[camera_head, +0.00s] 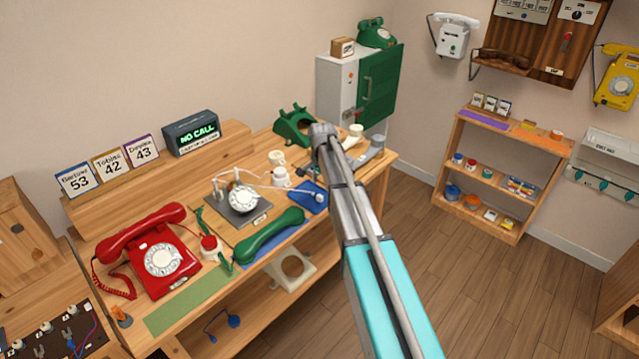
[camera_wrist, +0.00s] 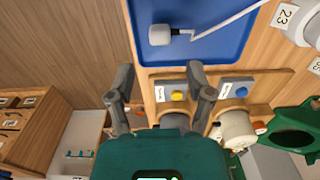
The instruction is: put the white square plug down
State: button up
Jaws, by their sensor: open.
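The white square plug (camera_wrist: 160,35) lies on the blue tray (camera_wrist: 230,50) in the wrist view, with its pale cord running off to the upper right. In the head view the plug (camera_head: 319,197) is a small white spot on the blue tray (camera_head: 307,204) near the bench's front edge. My gripper (camera_wrist: 158,78) is open, with nothing between its fingers. Its fingertips are apart from the plug, which appears beyond them in the wrist view. In the head view my arm hides part of the bench behind the tray.
A red phone (camera_head: 162,258), a green handset (camera_head: 268,236) and a dial unit (camera_head: 243,198) stand on the bench. A green phone shell (camera_head: 293,126) is behind.

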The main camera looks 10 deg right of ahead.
aim_at(321, 195)
notch_tip(321, 195, up, 6)
jog(key=p, duration=0.5)
jog(key=shift+r+p, duration=0.2)
jog(key=shift+p, duration=0.2)
dwell(0.4)
jog(key=s+a+n, duration=0.1)
jog(key=s+n, duration=0.9)
jog(key=s, duration=1.9)
jog(key=shift+s+n, duration=0.15)
jog(key=shift+n, duration=0.25)
